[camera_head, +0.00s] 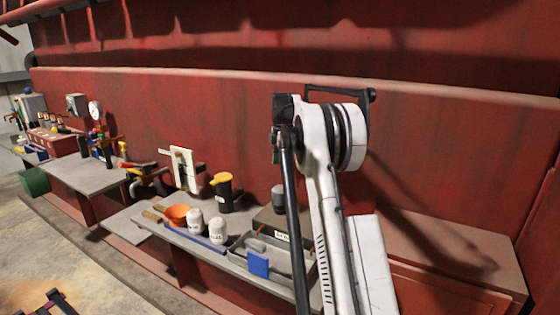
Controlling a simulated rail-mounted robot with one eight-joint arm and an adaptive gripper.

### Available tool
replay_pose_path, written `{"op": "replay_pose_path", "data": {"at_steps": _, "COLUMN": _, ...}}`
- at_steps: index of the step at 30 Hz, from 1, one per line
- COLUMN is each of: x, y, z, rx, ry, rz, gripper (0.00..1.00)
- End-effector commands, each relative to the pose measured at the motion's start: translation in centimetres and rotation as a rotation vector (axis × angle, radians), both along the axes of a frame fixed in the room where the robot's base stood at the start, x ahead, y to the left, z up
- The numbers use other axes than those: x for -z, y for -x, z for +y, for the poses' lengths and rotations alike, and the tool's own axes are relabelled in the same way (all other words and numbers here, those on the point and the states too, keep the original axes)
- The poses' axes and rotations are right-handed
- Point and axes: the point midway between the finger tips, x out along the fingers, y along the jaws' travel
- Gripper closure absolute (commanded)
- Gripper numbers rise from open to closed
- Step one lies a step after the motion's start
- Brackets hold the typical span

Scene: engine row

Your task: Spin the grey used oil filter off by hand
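A small grey cylinder (278,197), which looks like the grey oil filter, stands upright on a dark box-shaped block (270,222) with a white label, on the bench at centre. My arm's dark rod passes close to its right side in the picture and hides part of the block. Whether the cylinder is screwed on cannot be told. Two white canisters with dark print, one (195,221) and another (218,231), stand to its left. My arm fills the middle right foreground. I cannot make out my gripper's fingers.
The bench (180,237) also holds an orange funnel (177,214), a black jug with yellow top (222,192), a grey tray (293,262) and a blue box (258,264). A red wall (230,120) stands close behind. Another bench (85,176) lies farther left.

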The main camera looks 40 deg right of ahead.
Motion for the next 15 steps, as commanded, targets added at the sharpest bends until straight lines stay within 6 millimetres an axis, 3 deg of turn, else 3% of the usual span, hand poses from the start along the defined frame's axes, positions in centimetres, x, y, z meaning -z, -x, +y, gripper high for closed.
{"op": "replay_pose_path", "data": {"at_steps": 6, "x": -0.7, "y": -0.3, "z": 0.1, "rx": -0.227, "ry": 0.015, "rz": 0.025, "gripper": 0.27}}
{"op": "replay_pose_path", "data": {"at_steps": 11, "x": -0.1, "y": -0.3, "z": 0.1, "rx": -0.263, "ry": 0.017, "rz": 0.029, "gripper": 0.27}}
{"op": "replay_pose_path", "data": {"at_steps": 15, "x": 1.4, "y": -0.4, "z": 0.1, "rx": -0.262, "ry": 0.017, "rz": 0.029, "gripper": 0.27}}
